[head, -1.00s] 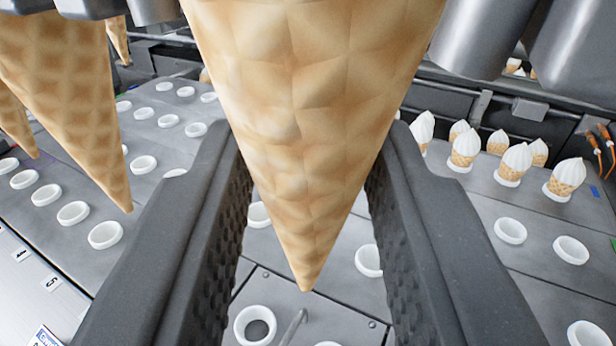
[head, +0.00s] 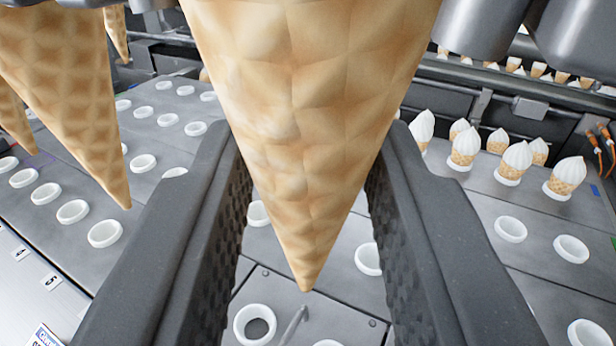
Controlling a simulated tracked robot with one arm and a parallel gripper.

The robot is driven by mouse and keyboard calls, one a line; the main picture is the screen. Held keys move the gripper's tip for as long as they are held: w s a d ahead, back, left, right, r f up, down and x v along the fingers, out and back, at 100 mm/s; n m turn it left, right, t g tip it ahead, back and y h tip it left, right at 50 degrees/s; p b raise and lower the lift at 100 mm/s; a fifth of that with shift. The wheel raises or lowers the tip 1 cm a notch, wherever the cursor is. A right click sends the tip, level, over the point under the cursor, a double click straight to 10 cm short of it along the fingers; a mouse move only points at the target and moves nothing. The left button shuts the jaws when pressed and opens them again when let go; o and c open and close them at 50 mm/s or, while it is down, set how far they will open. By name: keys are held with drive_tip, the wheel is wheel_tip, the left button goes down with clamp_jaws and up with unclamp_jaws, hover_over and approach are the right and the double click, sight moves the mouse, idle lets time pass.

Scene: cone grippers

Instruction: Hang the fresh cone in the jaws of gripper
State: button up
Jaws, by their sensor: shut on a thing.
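A waffle cone (head: 305,130) hangs point down between the two dark ridged fingers of my gripper (head: 308,210). My gripper is shut on this cone, with one finger along each side of it. The cone's upper end runs out of the top of the picture, so its rim is hidden. Grey metal jaws (head: 480,38) show at the top right, and more grey metal shows at the top edge. I cannot tell whether these touch the cone.
Another cone (head: 70,110) hangs point down at the left, with more beside and behind it. White rings (head: 105,233) stand in rows on the grey deck below. Several filled cones (head: 515,160) stand at the right. Orange-tipped cables (head: 598,145) hang at the far right edge.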

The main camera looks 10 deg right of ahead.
drive_tip(key=shift+f, duration=0.4)
idle(0.6)
drive_tip(key=o, duration=1.1)
drive_tip(key=shift+s, duration=0.1)
drive_tip(key=shift+s+a+p, duration=0.15)
drive_tip(key=shift+s+a, duration=0.75)
drive_tip(key=shift+s, duration=0.3)
drive_tip(key=shift+s+a+p, duration=0.1)
drive_tip(key=shift+s+a, duration=0.75)
drive_tip(key=shift+s, duration=0.3)
drive_tip(key=shift+s+a+p, duration=0.15)
drive_tip(key=shift+s+a, duration=0.75)
drive_tip(key=shift+s, duration=0.3)
drive_tip(key=shift+r, duration=0.1)
